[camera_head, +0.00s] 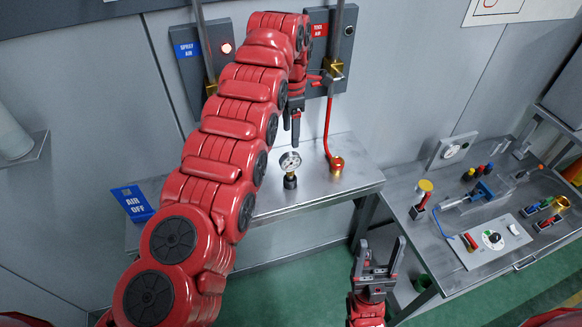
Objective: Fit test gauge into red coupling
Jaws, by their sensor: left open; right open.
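The test gauge (290,163) stands upright on the steel bench, with a round white dial above a dark fitting. The red coupling (337,164) sits on the bench to its right, at the lower end of a red hose (328,125); it looks brass and red. The gauge and coupling are apart. My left gripper (291,122) is open, its dark fingers pointing down above the gauge, left of the hose; one finger partly hides the other. My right gripper (381,250) is open and empty, in front of the bench and below the coupling in the picture.
Behind the bench are a red-labelled air panel (318,58) with a brass valve (335,68) and a blue-labelled panel (188,75). A blue "AIR OFF" sign (132,203) is at the left. The right-hand table (400,190) carries several devices. The bench right of the coupling is clear.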

